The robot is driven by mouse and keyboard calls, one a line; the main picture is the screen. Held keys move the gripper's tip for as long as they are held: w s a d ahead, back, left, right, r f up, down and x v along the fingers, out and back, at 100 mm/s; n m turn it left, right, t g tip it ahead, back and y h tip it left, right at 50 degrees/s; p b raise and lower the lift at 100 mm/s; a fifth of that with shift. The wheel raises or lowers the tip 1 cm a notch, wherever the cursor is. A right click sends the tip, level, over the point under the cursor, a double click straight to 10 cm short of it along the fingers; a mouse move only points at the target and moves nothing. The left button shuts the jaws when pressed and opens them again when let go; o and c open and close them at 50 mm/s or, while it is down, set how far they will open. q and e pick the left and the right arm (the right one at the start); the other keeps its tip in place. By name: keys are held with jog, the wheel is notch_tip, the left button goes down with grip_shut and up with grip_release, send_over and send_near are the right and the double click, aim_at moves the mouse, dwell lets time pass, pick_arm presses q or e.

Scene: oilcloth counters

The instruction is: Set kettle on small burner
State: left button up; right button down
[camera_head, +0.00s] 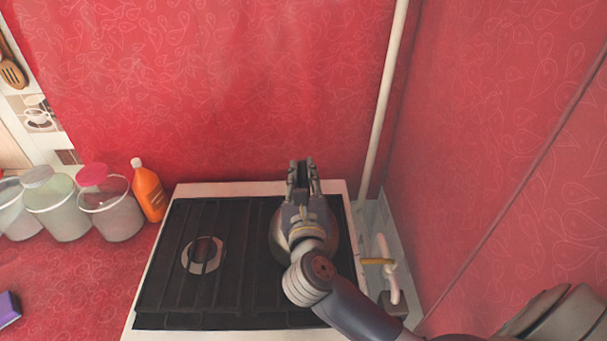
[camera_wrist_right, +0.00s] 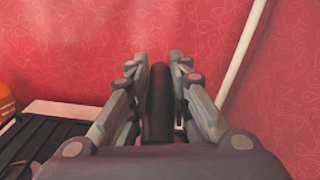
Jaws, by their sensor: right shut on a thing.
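My right gripper (camera_head: 302,175) is above the right part of the stove. It is shut on the dark handle (camera_wrist_right: 159,105) of the kettle, which runs between the two fingers in the wrist view. The rounded metal kettle (camera_head: 277,238) is mostly hidden below the gripper and arm, over the right side of the black grate. I cannot tell whether its base touches the grate. The left burner (camera_head: 202,255) is bare, with a pale ring under the bars. Any burner under the kettle is hidden. My left gripper is not in view.
The white stove (camera_head: 248,188) stands against a red patterned wall. Left of it are an orange bottle (camera_head: 148,190) and several glass jars (camera_head: 112,212). A white pipe (camera_head: 383,100) runs up behind the right corner. A faucet (camera_head: 388,268) is right of the stove.

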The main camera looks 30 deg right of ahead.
jog(key=c, duration=1.4)
grip_release()
jog(key=shift+s+a+f, duration=0.1)
jog(key=shift+s+f, duration=0.05)
jog(key=shift+f, duration=0.05)
jog(key=v, duration=1.2)
jog(key=shift+r, duration=0.2)
